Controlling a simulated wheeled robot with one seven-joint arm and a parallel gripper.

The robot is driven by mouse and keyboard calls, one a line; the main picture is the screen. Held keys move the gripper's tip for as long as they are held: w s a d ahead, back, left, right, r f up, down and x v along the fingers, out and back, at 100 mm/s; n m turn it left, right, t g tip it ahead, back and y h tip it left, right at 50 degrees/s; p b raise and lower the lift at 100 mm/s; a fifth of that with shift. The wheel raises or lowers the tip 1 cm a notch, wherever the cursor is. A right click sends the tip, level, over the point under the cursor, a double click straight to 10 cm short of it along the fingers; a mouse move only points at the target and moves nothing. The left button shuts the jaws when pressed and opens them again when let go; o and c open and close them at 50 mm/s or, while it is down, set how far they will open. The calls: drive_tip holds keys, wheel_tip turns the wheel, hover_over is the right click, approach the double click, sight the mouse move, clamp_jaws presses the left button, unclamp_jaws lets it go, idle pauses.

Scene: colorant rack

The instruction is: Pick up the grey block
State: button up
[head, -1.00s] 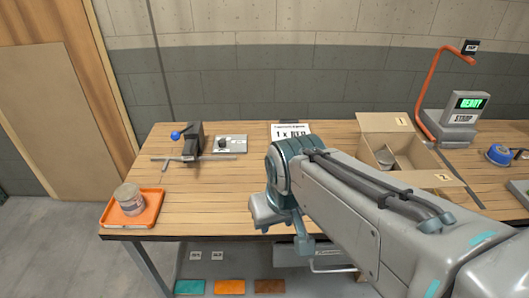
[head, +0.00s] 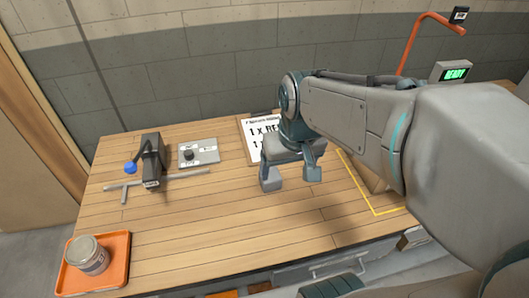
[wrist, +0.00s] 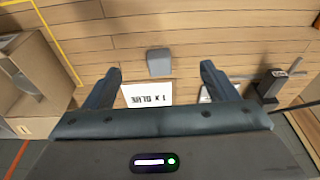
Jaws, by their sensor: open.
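The grey block (wrist: 159,62) sits on the wooden tabletop in the wrist view, near the middle and just past the paper sheet. My gripper (wrist: 160,69) is open and empty, with one dark finger on each side of the view. The block appears between the two fingers, apart from both, and closer to the middle of the gap than to either finger. In the head view my gripper (head: 292,176) hangs over the table in front of the clipboard. There I cannot clearly tell the block from the grey finger parts.
A printed sheet (wrist: 147,95) lies below the block in the wrist view. A cardboard box (wrist: 38,75) stands to the left there. In the head view, a dark stand (head: 151,160), a small plate with a knob (head: 199,151) and an orange tray (head: 117,262) with a jar are left.

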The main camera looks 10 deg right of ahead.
sight(270, 174)
drive_tip(key=w+f+g, duration=0.1)
drive_tip(key=w+f, duration=0.2)
drive_tip(key=w, duration=0.4)
drive_tip(key=w+f+g, duration=0.1)
drive_tip(key=w+f, duration=0.2)
drive_tip(key=w, duration=0.4)
wheel_tip(270, 174, down, 14)
drive_tip(key=shift+w+f+p, duration=0.1)
drive_tip(key=shift+p, duration=0.7)
drive_tip(key=shift+c, duration=0.3)
drive_tip(key=c, duration=1)
